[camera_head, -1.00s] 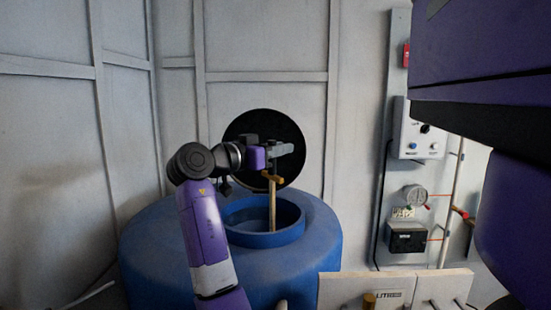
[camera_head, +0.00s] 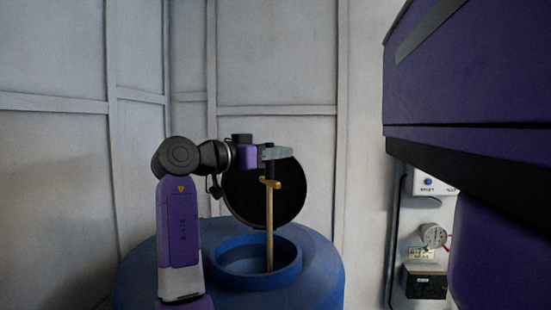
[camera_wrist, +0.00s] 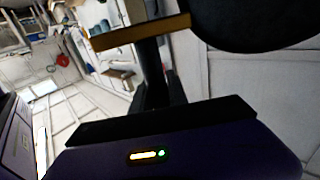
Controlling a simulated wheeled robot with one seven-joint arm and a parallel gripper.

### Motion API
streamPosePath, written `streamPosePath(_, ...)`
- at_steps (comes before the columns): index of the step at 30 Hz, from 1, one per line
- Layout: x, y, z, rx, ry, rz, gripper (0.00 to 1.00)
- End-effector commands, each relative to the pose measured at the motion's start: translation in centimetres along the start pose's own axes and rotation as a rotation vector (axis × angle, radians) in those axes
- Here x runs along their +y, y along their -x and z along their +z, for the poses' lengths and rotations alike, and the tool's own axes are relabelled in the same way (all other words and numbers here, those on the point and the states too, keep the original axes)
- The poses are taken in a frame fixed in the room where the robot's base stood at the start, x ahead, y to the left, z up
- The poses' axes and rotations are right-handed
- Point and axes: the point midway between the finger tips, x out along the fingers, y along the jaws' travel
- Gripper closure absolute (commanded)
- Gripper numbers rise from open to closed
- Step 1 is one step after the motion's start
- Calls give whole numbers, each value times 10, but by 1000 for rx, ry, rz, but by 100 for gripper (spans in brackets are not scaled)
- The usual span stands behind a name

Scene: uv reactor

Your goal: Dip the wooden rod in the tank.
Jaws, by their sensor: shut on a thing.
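The wooden rod (camera_head: 269,225) hangs upright below my gripper (camera_head: 270,153) in the head view. It has a short wooden crosspiece near its top, which also shows in the wrist view (camera_wrist: 138,33). My gripper is shut on the rod's upper end. The blue tank (camera_head: 135,285) stands below, with a round raised opening. The rod's lower end shows against the inside of the opening, near its right side. How deep it reaches, and whether it touches any liquid, I cannot tell.
A round black lid (camera_head: 240,195) stands open behind the tank opening, close behind the rod. Panelled grey walls (camera_head: 275,60) enclose the back. A gauge (camera_head: 433,236) and a control box (camera_head: 424,283) are on the wall at right.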

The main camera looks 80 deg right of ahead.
Motion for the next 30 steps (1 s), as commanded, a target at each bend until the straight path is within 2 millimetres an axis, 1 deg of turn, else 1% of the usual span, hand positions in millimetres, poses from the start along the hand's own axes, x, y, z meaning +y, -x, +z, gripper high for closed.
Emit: streamPosePath(30,0,0,-126,1,0,0,100)
